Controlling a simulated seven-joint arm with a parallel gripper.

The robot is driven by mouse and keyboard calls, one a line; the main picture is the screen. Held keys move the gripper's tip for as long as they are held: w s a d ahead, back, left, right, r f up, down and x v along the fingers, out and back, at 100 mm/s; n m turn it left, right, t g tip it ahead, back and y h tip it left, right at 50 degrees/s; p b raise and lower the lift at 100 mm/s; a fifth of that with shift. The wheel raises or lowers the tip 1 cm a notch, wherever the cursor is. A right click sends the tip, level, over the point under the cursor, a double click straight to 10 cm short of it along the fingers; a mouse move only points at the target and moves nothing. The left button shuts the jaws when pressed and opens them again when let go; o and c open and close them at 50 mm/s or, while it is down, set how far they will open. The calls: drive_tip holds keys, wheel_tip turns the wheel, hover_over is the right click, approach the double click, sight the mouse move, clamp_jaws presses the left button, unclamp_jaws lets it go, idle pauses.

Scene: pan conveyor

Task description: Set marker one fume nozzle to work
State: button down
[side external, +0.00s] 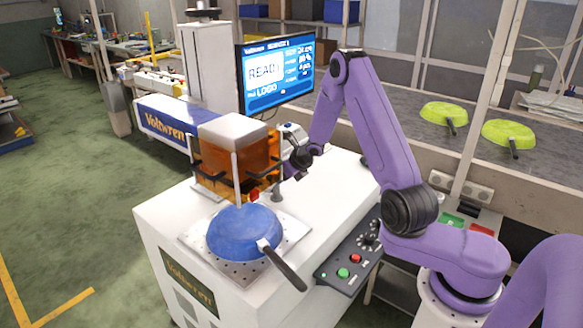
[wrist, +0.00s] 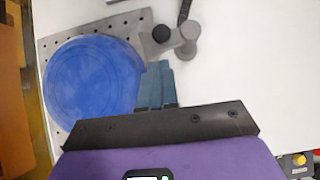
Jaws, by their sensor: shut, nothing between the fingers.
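The fume nozzle (wrist: 188,38) shows in the wrist view as a grey jointed piece with a black knob and a dark arm or hose, beside the perforated plate. In the side view a small grey post (side external: 277,191), apparently its base, stands on the white machine top. My gripper (wrist: 157,66) is shut and empty, its blue-grey fingertips close to the nozzle's grey flared end. I cannot tell whether they touch. In the side view my gripper (side external: 287,172) is just above the post and partly hides the nozzle. The marker's screen (side external: 277,73) reads READY and LOGO.
A blue pan (side external: 240,234) lies upside down on the perforated plate (side external: 288,240), its dark handle towards the front right. An orange guard (side external: 232,160) stands behind it. A button panel (side external: 350,258) is at the front right. Green pans (side external: 444,113) lie on the grey belt behind.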

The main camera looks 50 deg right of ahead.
drive_tip(key=a+v, duration=0.2)
drive_tip(key=v, duration=0.8)
drive_tip(key=shift+s+a, duration=0.15)
drive_tip(key=shift+s, duration=0.2)
drive_tip(key=shift+r, duration=0.1)
